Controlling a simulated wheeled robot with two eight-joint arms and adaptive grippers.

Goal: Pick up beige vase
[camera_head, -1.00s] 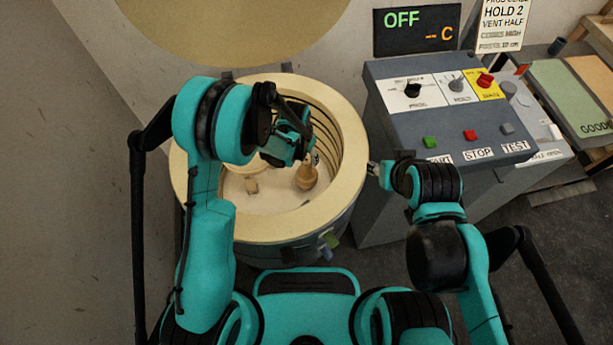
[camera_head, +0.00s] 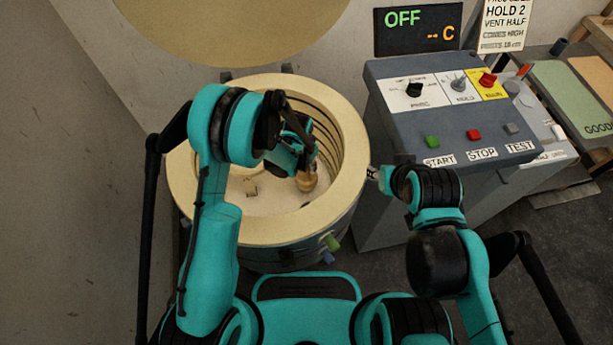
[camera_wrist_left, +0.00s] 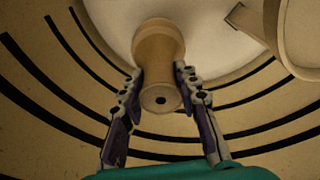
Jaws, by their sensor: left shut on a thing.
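The beige vase (camera_head: 306,181) stands inside the round kiln (camera_head: 186,208), toward the right of its floor. In the left wrist view the vase (camera_wrist_left: 158,50) shows from above, with a small dark hole in its top. My left gripper (camera_wrist_left: 162,82) reaches down into the kiln, its two fingers on either side of the vase's neck, shut on it. In the head view my left gripper (camera_head: 304,165) is partly hidden by its own arm. My right gripper (camera_head: 372,173) is outside the kiln by its right rim; its fingers are too small to read.
The kiln wall with dark grooves surrounds the left gripper closely. A small beige post (camera_head: 251,187) stands on the kiln floor. A control panel (camera_head: 450,120) with buttons is to the right, under a display reading OFF (camera_head: 418,28).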

